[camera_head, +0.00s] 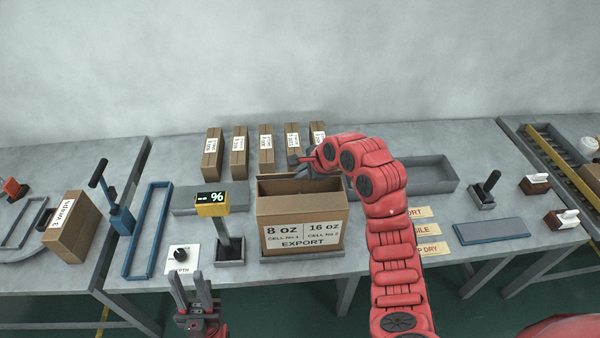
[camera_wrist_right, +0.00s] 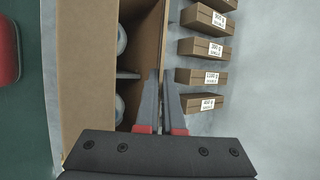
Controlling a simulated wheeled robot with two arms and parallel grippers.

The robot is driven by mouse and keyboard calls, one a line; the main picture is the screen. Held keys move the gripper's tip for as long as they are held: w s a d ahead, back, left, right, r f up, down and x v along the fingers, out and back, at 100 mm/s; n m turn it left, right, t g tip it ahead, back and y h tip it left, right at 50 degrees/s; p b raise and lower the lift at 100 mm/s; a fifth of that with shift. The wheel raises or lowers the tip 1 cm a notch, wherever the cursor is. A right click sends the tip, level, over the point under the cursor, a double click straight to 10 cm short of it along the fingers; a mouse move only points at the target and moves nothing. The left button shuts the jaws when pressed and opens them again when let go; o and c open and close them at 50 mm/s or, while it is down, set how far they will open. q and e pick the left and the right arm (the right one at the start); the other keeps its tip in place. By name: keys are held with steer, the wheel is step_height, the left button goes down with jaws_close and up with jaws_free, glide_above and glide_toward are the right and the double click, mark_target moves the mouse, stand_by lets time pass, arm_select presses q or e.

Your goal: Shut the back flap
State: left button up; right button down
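The open cardboard box (camera_head: 301,220), labelled 8 oz, 16 oz and EXPORT, stands upright at the table's middle. Its back side (camera_head: 283,186) is partly hidden by my right arm. In the right wrist view the box's back panel (camera_wrist_right: 152,35) runs toward my right fingers, and rounded pale items (camera_wrist_right: 121,108) show inside. My right gripper (camera_wrist_right: 160,78) is at the box's back edge with its fingers slightly apart; whether they touch the cardboard is unclear. It also shows in the head view (camera_head: 300,163). My left gripper (camera_head: 187,274) is open and empty before the table's front.
Several small labelled cartons (camera_head: 239,152) stand in a row behind the box. A yellow percent display (camera_head: 212,204) on a post and a blue frame (camera_head: 148,231) are to the left. A grey tray (camera_head: 425,175) lies behind my right arm.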

mark_target(292, 178)
steer(key=shift+f, duration=0.1)
stand_by(0.4)
steer(key=shift+s+f+t+b, duration=0.5)
steer(key=shift+t+b, duration=0.15)
steer(key=shift+t, duration=0.35)
steer(key=shift+s+f+n+t+b, duration=0.25)
steer(key=shift+f+n+t+b, duration=0.15)
steer(key=shift+t+b, duration=0.35)
steer(key=t+b, duration=0.2)
steer(key=b, duration=0.1)
steer(key=shift+s+f+n+y, duration=0.3)
steer(key=shift+f+y, duration=0.05)
steer(key=shift+y, duration=0.05)
steer(key=shift+r+t+b, duration=0.1)
steer(key=shift+t+b, duration=0.35)
steer(key=c, duration=1)
jaws_free()
steer(key=shift+c, duration=0.2)
